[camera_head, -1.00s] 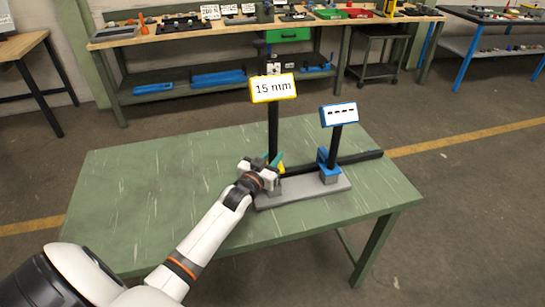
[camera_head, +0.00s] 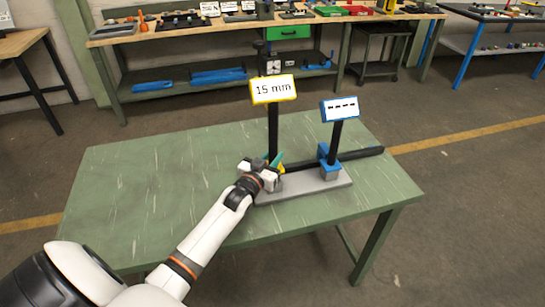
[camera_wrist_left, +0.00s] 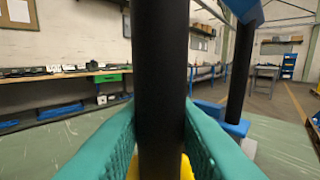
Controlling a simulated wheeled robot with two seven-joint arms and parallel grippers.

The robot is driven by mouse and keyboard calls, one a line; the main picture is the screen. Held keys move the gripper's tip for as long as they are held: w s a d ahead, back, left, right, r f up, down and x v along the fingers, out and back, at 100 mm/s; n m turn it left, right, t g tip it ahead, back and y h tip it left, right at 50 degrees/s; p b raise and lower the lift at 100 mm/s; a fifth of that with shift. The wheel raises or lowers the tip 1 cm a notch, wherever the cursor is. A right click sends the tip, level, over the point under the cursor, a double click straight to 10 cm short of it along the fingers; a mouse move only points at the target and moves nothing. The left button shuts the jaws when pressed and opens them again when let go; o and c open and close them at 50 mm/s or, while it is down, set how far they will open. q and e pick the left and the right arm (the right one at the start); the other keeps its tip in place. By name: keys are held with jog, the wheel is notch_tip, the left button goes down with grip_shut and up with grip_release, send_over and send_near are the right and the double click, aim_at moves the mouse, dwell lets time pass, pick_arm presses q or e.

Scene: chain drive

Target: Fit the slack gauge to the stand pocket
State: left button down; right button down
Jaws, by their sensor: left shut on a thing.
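A tall black post with a yellow-framed sign reading 15 mm (camera_head: 273,89) stands upright at the left end of a grey base plate (camera_head: 315,186). I cannot tell whether this is the slack gauge. My left gripper (camera_head: 276,162) is at the foot of this post. In the left wrist view its teal fingers (camera_wrist_left: 160,140) lie on either side of the black post (camera_wrist_left: 160,70), with a yellow part (camera_wrist_left: 182,168) below. A blue block (camera_head: 328,163) with a blue-framed display (camera_head: 340,109) showing dashes stands further right. The stand pocket cannot be made out. My right gripper is not in view.
The grey plate lies on a green table (camera_head: 150,190), clear to the left and front. A black bar (camera_head: 360,155) runs behind the blue block and past the plate's right end. A long workbench (camera_head: 200,30) with tools and trays stands behind, beyond open floor.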

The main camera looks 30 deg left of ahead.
pick_arm(q)
jog(key=shift+w+f+b, duration=0.1)
jog(key=shift+f+b, duration=1.2)
jog(key=shift+f, duration=0.25)
jog(key=c, duration=1.1)
grip_release()
jog(key=shift+s+f, duration=0.25)
jog(key=shift+f, duration=0.3)
jog(key=s+d+b, duration=0.1)
jog(key=s, duration=1)
jog(key=shift+s+r, duration=0.4)
